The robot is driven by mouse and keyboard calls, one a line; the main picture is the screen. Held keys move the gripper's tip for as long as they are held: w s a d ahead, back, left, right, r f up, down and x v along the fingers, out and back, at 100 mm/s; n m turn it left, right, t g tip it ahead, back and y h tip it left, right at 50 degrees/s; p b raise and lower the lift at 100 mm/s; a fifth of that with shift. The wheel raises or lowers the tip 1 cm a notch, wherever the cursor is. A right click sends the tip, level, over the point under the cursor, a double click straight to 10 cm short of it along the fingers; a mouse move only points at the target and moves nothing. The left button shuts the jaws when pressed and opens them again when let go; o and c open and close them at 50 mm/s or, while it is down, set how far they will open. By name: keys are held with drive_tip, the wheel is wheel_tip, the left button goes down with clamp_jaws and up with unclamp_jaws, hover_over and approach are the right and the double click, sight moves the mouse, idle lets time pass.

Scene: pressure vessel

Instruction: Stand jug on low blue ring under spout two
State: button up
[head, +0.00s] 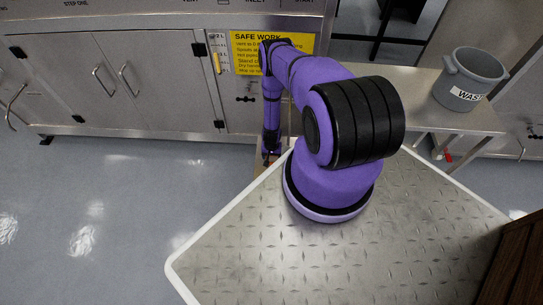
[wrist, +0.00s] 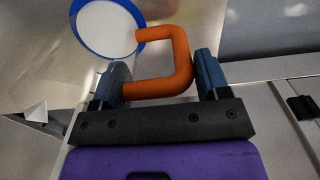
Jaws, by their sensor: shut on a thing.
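In the wrist view, an orange handle (wrist: 180,62), which looks like the jug's, sits between the two blue-grey fingers of my gripper (wrist: 162,76). My gripper is shut on it. A blue ring around a white disc (wrist: 108,28) shows at the upper left, touching or overlapping the handle's upper end in the picture. I cannot tell whether this is the jug's rim or the low blue ring. The jug's body is not clear. In the head view, my gripper (head: 270,157) is low beyond the bench edge, small and dark. The spouts are not visible.
A metal-topped bench with a white rim (head: 235,250) fills the foreground. Steel cabinets (head: 110,80) and a yellow safety sign (head: 275,55) stand behind. A grey waste bucket (head: 470,78) sits on a side table (head: 425,95). The floor at left is clear.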

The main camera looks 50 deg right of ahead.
drive_tip(key=o, duration=1.3)
drive_tip(key=shift+f, duration=0.1)
drive_tip(key=shift+c, duration=0.2)
wheel_tip(320, 180, up, 12)
drive_tip(key=shift+r, duration=0.2)
